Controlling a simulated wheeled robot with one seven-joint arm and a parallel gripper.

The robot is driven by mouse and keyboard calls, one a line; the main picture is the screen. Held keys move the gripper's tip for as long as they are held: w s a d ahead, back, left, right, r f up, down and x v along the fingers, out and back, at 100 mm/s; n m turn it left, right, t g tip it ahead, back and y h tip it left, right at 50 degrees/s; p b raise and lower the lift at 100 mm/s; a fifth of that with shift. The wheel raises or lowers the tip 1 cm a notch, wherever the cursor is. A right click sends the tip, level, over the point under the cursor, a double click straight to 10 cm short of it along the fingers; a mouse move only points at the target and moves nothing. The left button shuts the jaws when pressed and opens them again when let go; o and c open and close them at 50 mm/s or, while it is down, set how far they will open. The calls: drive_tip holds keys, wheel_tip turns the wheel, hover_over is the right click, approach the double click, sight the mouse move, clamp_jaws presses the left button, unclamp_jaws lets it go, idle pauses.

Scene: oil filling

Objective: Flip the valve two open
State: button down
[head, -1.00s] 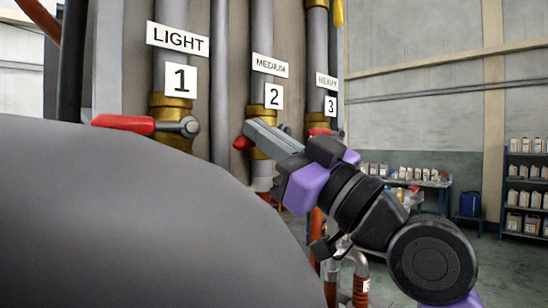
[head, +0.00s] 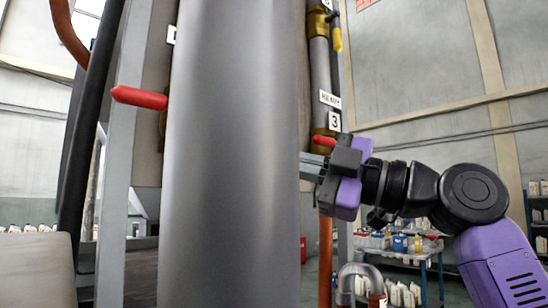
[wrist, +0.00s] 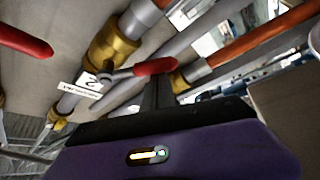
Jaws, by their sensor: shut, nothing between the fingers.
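In the wrist view, valve two shows as a brass fitting (wrist: 110,48) with a red lever (wrist: 150,67) and an upside-down "2" label (wrist: 89,82). The lever sticks out sideways from the fitting in that picture. My gripper (wrist: 158,88) is shut and empty. Its fingertips are close to the lever's outer end; I cannot tell if they touch. In the head view, my gripper (head: 306,165) reaches left, with its tips at the edge of a broad grey cylindrical shape.
Another red lever (head: 140,98) shows at left. Pipes crowd the wrist view. A table (head: 410,252) with bottles stands behind at right.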

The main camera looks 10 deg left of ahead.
drive_tip(key=shift+w+d+f+n+g+h+p, duration=0.25)
drive_tip(key=shift+w+d+n+h+p, duration=0.15)
drive_tip(key=shift+w+n+p, duration=0.35)
drive_tip(key=shift+w+d+f+n+g+h+p, duration=0.2)
drive_tip(key=shift+w+d+f+n+h+p, duration=0.15)
drive_tip(key=shift+n, duration=0.65)
drive_tip(key=shift+w+d+f+n+g+h+p, duration=0.25)
drive_tip(key=shift+w+d+n+h+p, duration=0.35)
drive_tip(key=shift+n, duration=0.25)
drive_tip(key=shift+a, duration=0.1)
drive_tip(key=s+a+b, duration=0.2)
drive_tip(key=s, duration=0.2)
drive_tip(key=s+d, duration=0.1)
drive_tip(key=d, duration=0.9)
drive_tip(key=shift+s, duration=0.1)
